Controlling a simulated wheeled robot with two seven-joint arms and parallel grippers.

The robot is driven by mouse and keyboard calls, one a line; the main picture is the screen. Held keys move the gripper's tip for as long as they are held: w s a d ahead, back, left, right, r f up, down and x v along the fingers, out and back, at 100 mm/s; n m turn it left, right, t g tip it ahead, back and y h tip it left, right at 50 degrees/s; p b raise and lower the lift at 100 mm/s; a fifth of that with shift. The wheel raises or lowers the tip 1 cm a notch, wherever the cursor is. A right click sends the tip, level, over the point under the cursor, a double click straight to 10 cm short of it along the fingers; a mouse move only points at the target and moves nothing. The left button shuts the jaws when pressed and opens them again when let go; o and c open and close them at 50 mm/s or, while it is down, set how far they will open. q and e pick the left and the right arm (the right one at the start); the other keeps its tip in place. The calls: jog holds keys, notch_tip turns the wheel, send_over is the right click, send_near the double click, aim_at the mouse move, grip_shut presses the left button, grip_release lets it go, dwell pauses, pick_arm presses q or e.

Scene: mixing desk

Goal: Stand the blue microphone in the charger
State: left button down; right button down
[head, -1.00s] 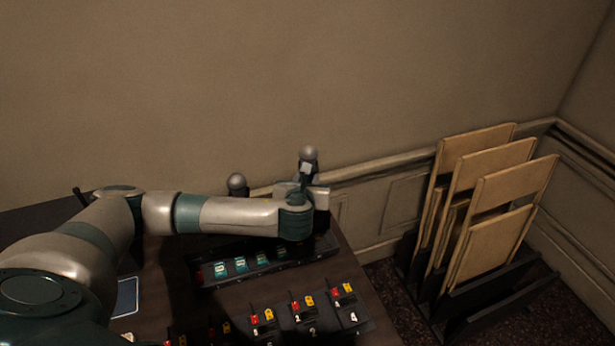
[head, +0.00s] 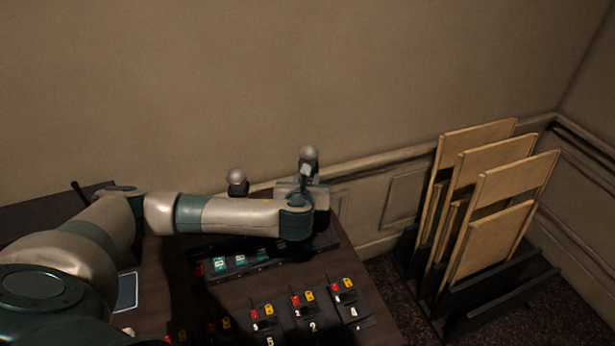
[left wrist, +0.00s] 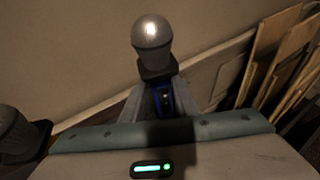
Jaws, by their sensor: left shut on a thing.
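The blue microphone (head: 308,155) has a round grey head on top and looks roughly upright at the back right of the desk. In the left wrist view its grey head (left wrist: 152,38) rises above a dark collar, with a blue body below. My left gripper (head: 303,188) is shut on the body, just under the head. The lower end of the microphone is hidden behind my arm. I cannot make out the charger for certain, or whether the microphone touches it. My right gripper is out of view.
A second grey-headed microphone (head: 237,178) stands to the left. In front lie a dark unit with teal-lit panels (head: 240,263) and several numbered modules with red and yellow parts (head: 312,305).

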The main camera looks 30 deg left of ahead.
pick_arm(q)
jog(key=shift+f, duration=0.8)
dwell(0.5)
jog(key=c, duration=0.8)
grip_release()
jog(key=shift+o, duration=0.4)
jog(key=shift+s, duration=0.1)
jog(key=shift+s+d+r, duration=0.1)
jog(key=shift+s+d, duration=0.05)
jog(key=shift+s, duration=0.1)
jog(key=s+d+p, duration=0.3)
jog(key=s+p, duration=0.4)
jog(key=s, duration=0.1)
jog(key=shift+s+d+r, duration=0.2)
jog(key=shift+s+r, duration=0.15)
jog(key=shift+r, duration=0.05)
dwell(0.5)
